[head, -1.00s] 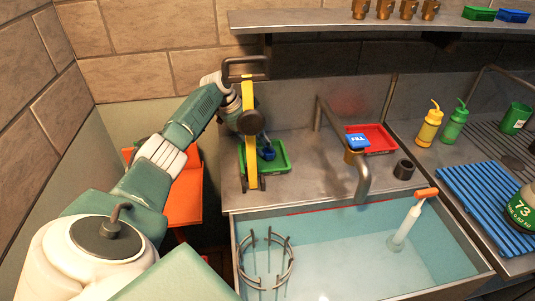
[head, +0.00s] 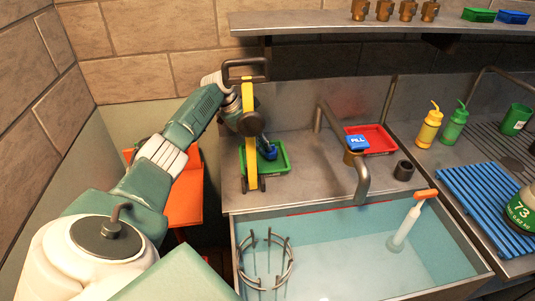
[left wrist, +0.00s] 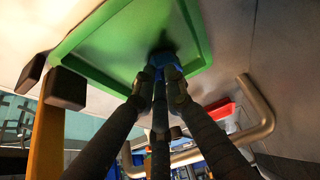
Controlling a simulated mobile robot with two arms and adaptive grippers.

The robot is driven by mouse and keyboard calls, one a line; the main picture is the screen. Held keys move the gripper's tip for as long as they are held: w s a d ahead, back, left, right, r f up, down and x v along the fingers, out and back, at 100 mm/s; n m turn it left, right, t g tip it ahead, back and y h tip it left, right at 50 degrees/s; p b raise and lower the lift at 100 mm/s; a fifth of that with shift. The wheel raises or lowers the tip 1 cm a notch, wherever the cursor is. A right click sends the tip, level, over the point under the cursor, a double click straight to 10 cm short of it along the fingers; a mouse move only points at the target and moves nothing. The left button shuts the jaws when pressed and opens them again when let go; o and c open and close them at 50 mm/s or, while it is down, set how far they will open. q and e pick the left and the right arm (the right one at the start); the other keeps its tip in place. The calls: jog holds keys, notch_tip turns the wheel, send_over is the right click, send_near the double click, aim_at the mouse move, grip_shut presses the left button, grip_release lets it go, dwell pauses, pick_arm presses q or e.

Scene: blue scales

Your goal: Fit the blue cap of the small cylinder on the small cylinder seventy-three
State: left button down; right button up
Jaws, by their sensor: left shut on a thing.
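The blue cap (head: 269,152) is at the green tray (head: 286,166) on the left of the steel counter. My left gripper (head: 263,143) reaches down behind a yellow stand and is shut on the cap. I cannot tell whether the cap still touches the tray. The small cylinder seventy-three (head: 519,213), pale with a green label, stands at the right edge, partly cut off. My right gripper is not in view.
The yellow stand (head: 249,125) with black handle stands close in front of my left gripper. A curved tap (head: 362,178), blue FILL sign (head: 357,144), red tray (head: 385,139) and water-filled sink (head: 340,255) lie between cap and cylinder. A blue slatted mat (head: 480,195) is beside the cylinder.

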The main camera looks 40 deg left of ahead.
pick_arm(q)
jog(key=shift+r+p, duration=0.65)
jog(key=shift+r, duration=0.45)
jog(key=shift+r+p, duration=0.5)
jog(key=shift+r, duration=0.1)
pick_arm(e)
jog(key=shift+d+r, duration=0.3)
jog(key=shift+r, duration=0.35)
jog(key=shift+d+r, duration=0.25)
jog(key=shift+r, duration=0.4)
